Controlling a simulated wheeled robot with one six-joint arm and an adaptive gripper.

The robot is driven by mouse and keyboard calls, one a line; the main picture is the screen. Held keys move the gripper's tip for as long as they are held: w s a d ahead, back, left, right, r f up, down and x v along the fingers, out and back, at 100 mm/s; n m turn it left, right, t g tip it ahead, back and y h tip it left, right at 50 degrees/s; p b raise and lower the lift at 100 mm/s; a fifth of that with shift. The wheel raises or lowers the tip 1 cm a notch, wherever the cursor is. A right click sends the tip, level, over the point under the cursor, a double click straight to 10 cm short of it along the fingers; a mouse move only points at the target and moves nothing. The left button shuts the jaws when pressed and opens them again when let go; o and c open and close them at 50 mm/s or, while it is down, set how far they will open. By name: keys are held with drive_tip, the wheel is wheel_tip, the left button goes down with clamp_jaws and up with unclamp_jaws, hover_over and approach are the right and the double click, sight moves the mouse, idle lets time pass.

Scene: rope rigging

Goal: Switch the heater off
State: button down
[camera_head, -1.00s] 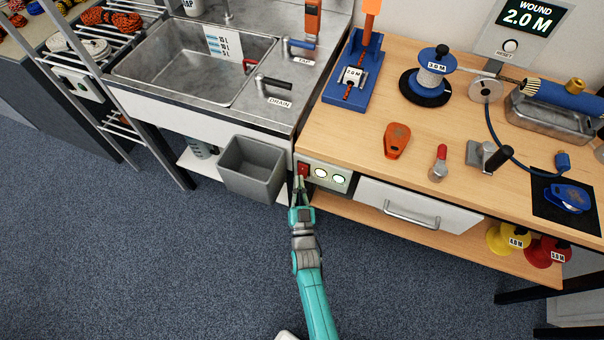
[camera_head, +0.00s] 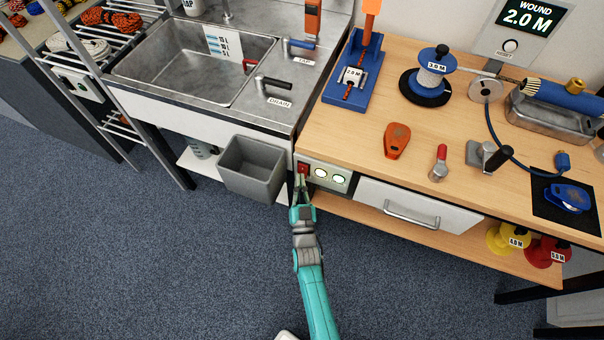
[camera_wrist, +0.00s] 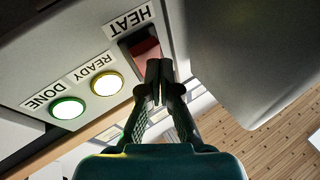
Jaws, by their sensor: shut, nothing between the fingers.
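The red heater switch (camera_head: 303,169) sits at the left end of the control panel (camera_head: 312,183) on the front of the wooden bench. In the wrist view the switch (camera_wrist: 146,52) lies in a dark frame beside the label HEAT (camera_wrist: 128,20). My gripper (camera_head: 301,181) is shut and empty, with its fingertips just in front of the switch. In the wrist view the closed fingertips (camera_wrist: 159,68) overlap the switch's lower edge; I cannot tell whether they touch it. The READY lamp (camera_wrist: 106,84) glows with a yellow rim and the DONE lamp (camera_wrist: 67,109) with a green rim.
A grey bin (camera_head: 252,168) hangs just left of the panel, close to my gripper. A drawer with a handle (camera_head: 412,216) is to the right. The bench top (camera_head: 340,135) holds tools and spools. The floor in front is clear.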

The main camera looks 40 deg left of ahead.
drive_tip(key=shift+w+a+f, duration=0.1)
drive_tip(key=shift+w, duration=0.2)
idle(0.7)
drive_tip(key=shift+s, duration=0.1)
idle(0.3)
drive_tip(key=shift+s+d+r, duration=0.2)
drive_tip(key=shift+s+r, duration=0.1)
drive_tip(key=shift+s, duration=0.35)
drive_tip(key=shift+s, duration=0.1)
drive_tip(key=s, duration=0.1)
drive_tip(key=s+r, duration=0.1)
drive_tip(key=s+d+r, duration=0.1)
drive_tip(key=s, duration=0.1)
drive_tip(key=shift+s, duration=0.1)
idle(0.6)
